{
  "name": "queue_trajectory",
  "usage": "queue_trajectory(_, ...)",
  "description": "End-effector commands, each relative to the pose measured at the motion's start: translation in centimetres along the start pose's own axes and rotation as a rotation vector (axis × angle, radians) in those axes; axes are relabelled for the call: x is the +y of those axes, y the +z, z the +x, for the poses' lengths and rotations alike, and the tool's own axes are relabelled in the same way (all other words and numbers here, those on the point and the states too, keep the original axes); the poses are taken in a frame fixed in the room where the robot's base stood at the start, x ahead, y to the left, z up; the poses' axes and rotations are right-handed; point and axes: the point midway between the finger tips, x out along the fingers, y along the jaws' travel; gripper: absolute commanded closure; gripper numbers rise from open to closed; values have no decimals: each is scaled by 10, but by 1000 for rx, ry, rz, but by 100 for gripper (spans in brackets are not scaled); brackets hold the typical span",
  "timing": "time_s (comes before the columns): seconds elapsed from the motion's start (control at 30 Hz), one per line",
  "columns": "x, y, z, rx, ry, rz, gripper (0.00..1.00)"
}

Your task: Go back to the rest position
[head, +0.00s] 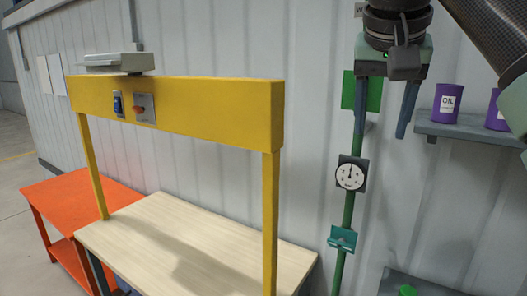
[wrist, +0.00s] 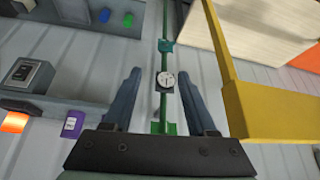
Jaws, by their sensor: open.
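My gripper (head: 386,110) is at the upper right of the head view, pointing down, with its two grey-blue fingers spread apart and nothing between them. In the wrist view my gripper (wrist: 160,86) shows both fingers apart. A green pole with a round white gauge (head: 350,175) stands by the wall, below and left of the fingers in the head view. The gauge (wrist: 166,81) shows between the fingers in the wrist view, apart from them. A teal bracket (head: 342,239) sits lower on the pole. A green plate (head: 362,92) is partly behind the left finger.
A yellow frame (head: 180,104) with a blue switch and an orange knob stands over a wooden table (head: 190,240). An orange table (head: 75,196) is at the left. A grey shelf (head: 466,131) with purple oil cans (head: 446,103) is right of my gripper. A corrugated wall is behind.

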Motion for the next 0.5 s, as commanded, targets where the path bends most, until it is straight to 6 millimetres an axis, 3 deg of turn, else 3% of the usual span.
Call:
queue_trajectory(0.03, -23, 4, 18, 35, -41, -53, 43)
queue_trajectory(0.1, -52, 5, 32, 98, -97, -117, 43)
queue_trajectory(0.3, -150, 19, 56, 354, -316, -297, 43)
queue_trajectory(0.4, -199, 35, 53, 538, -453, -362, 43)
queue_trajectory(0.5, -230, 53, 38, 738, -575, -386, 43)
